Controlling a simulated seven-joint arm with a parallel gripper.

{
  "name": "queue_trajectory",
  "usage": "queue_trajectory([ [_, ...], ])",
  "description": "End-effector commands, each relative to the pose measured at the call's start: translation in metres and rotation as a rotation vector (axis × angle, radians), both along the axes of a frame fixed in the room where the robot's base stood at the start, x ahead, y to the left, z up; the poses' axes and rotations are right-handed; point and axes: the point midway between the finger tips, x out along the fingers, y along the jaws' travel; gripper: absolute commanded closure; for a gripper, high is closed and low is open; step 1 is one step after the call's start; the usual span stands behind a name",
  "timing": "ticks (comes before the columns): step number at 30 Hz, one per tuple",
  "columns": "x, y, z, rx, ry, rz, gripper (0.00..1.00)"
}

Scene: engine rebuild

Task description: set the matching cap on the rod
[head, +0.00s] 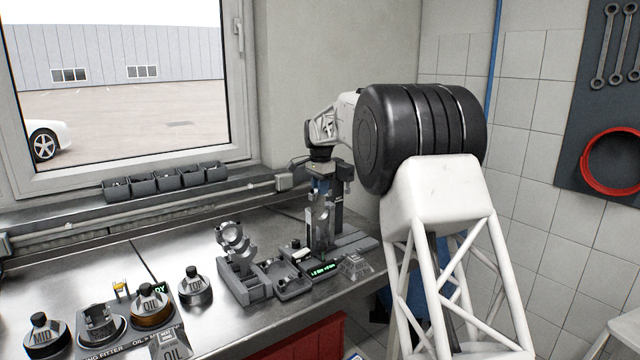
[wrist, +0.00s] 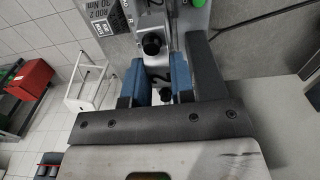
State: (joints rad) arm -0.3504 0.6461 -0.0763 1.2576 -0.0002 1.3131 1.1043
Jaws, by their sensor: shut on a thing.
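My gripper (head: 321,188) points down over a dark upright stand (head: 338,212) at the back right of the bench. In the wrist view its two blue fingers (wrist: 161,78) are shut on a pale grey metal part, mostly hidden between them; I cannot tell whether it is the cap. A round black knob or opening (wrist: 152,44) shows just beyond the fingertips. A grey metal piece with rounded ends (head: 232,238), possibly the rod, stands tilted in a grey block fixture (head: 245,286), left of the gripper. No matching mark is readable on either.
A small tray (head: 291,287) and a green-lit display (head: 322,269) lie between fixture and stand. A plate marked "ROD 2 30 Nm" (wrist: 102,18) shows in the wrist view.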

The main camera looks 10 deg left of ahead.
Motion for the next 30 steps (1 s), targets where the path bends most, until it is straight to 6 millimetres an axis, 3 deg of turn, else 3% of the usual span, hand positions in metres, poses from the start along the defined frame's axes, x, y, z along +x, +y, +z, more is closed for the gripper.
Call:
queue_trajectory([
  [12, 0.0, 0.0, -0.018, 0.0, 0.0, 0.0, 1.0],
  [30, 0.0, 0.0, -0.019, 0.0, 0.0, 0.0, 1.0],
])
